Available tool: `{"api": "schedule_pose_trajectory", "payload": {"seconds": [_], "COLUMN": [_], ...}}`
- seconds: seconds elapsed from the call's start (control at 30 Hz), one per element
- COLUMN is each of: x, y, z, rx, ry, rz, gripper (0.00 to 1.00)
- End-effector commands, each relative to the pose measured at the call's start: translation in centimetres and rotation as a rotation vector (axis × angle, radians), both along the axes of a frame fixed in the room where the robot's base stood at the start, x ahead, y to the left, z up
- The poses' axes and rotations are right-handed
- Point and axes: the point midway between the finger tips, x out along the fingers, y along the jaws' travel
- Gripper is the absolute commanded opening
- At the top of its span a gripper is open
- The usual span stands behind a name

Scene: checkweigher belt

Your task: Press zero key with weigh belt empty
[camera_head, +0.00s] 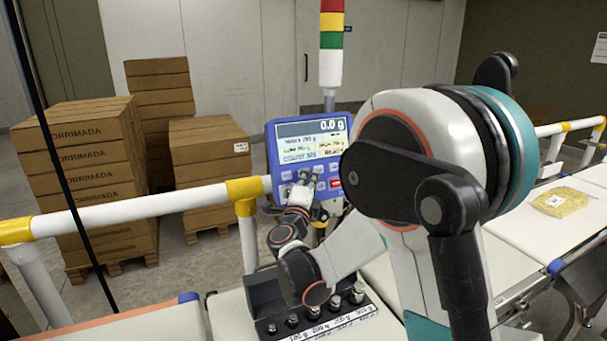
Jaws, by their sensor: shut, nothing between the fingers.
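The blue checkweigher terminal (267,160) stands behind the belt line, its screen (311,140) facing me. The top line reads 0.0 g, with smaller text lines and coloured fields below. Grey keys sit under the screen, with a red one at the right. My gripper (309,176) is shut and empty, its fingertips in front of the key area. It covers several keys, and I cannot tell whether it touches one or which one. The belt (377,279) below shows no product on its visible part; my arm hides much of it.
A rack of test weights (318,323) stands below my gripper. A yellow bag (560,201) lies on the right belt (522,219). A white and yellow guard rail (150,208) runs along the back. Stacked cartons (95,180) stand behind it. A signal tower (331,45) rises behind the terminal.

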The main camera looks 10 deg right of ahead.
Motion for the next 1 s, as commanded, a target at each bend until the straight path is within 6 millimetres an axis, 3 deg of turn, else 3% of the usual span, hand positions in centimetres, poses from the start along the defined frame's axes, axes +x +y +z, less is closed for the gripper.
{"api": "schedule_pose_trajectory", "payload": {"seconds": [0.37,0.77,1.0], "x": [-1.5,-1.7,-3.4], "y": [-0.3,-0.3,-0.7], "z": [0.4,0.5,1.0], "rx": [0.0,0.0,0.0], "ry": [0.0,0.0,0.0], "rz": [0.0,0.0,0.0], "gripper": [0.0,0.0,0.0]}}
